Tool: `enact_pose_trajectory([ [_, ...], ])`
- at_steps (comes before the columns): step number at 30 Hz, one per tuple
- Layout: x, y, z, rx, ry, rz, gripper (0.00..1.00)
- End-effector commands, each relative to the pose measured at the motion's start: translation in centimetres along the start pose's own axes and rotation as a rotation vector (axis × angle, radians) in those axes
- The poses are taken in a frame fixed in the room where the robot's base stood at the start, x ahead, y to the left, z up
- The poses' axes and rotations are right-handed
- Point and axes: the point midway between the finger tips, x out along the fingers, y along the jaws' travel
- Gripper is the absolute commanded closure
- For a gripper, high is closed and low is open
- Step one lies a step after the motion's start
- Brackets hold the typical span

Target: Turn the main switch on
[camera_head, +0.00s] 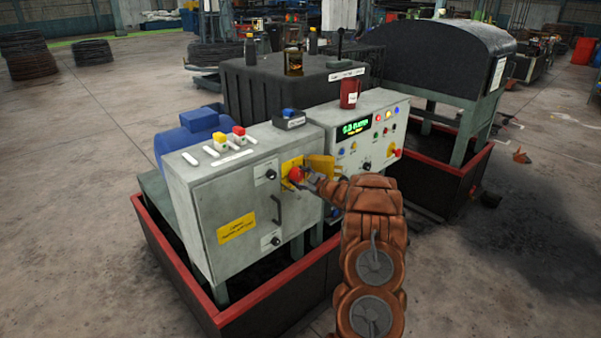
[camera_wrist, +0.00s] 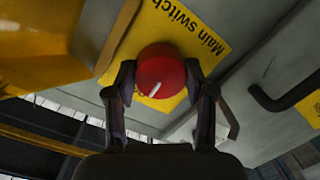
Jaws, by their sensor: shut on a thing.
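The main switch is a round red knob (camera_wrist: 162,76) with a white pointer line, on a yellow plate (camera_wrist: 196,32) lettered "Main switch". In the wrist view the pointer runs towards the lower left. My gripper (camera_wrist: 161,80) has one finger on each side of the knob and is shut on it. In the head view the red knob (camera_head: 295,174) is on the front of the grey cabinet (camera_head: 205,210), with my gripper (camera_head: 305,180) at it from the right. Part of the plate's lettering is hidden behind the knob and fingers.
A dark cabinet handle (camera_head: 277,208) is below and left of the knob in the head view. A yellow part (camera_head: 322,165) juts out just right of it. A control panel (camera_head: 362,135) with a green display stands farther right. A red-rimmed tray (camera_head: 262,292) surrounds the base.

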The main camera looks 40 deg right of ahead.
Motion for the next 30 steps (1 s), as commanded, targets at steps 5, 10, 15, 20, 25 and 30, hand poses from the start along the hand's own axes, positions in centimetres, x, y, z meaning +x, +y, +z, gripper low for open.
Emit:
enact_pose_trajectory([
  [5,-0.07,0.22,0.0,0.051,0.002,-0.001,0.81],
  [10,-0.06,0.15,0.1,0.072,0.003,-0.003,0.81],
  [15,-0.07,0.12,0.13,0.075,0.003,-0.003,0.81],
  [20,-0.07,0.13,0.12,0.075,0.003,-0.003,0.81],
  [25,-0.05,0.1,0.11,0.074,0.003,-0.004,0.34],
  [30,0.0,0.02,0.05,0.074,0.004,-0.005,0.21],
])
